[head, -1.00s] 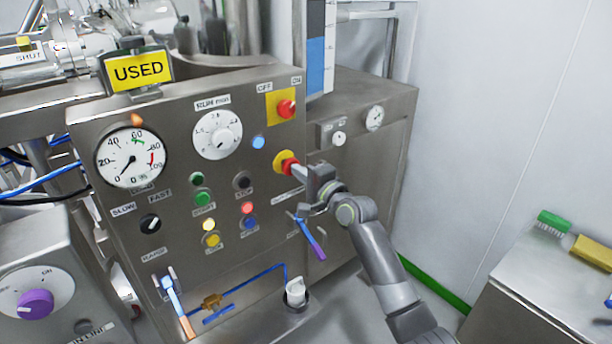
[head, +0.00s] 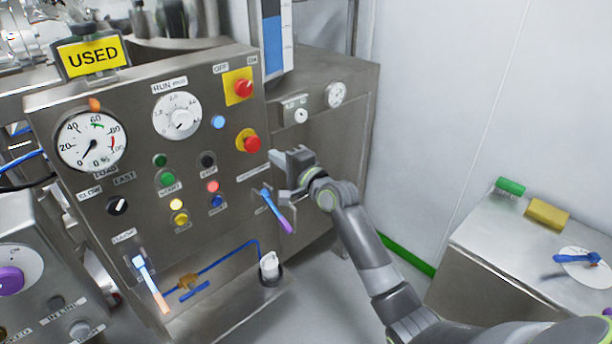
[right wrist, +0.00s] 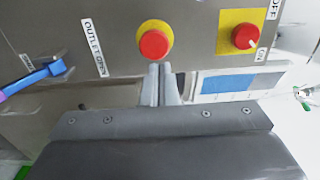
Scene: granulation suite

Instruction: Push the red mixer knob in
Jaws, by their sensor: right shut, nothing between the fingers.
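A round red mushroom knob (head: 250,143) sits on a yellow round plate on the steel control panel (head: 130,230). The knob also shows in the right wrist view (right wrist: 154,45), right ahead of the fingertips. A second red control (head: 243,87), a rotary switch on a square yellow plate labelled OFF and ON, is above it; it shows at the right in the right wrist view (right wrist: 245,36). My right gripper (head: 275,157) is shut and empty, in front of the panel, just right of and below the mushroom knob. In the head view a small gap shows between them. My left gripper is out of view.
A blue and purple lever (head: 275,208) sticks out just below my right gripper. Dials, lamps and push buttons fill the panel to the left.

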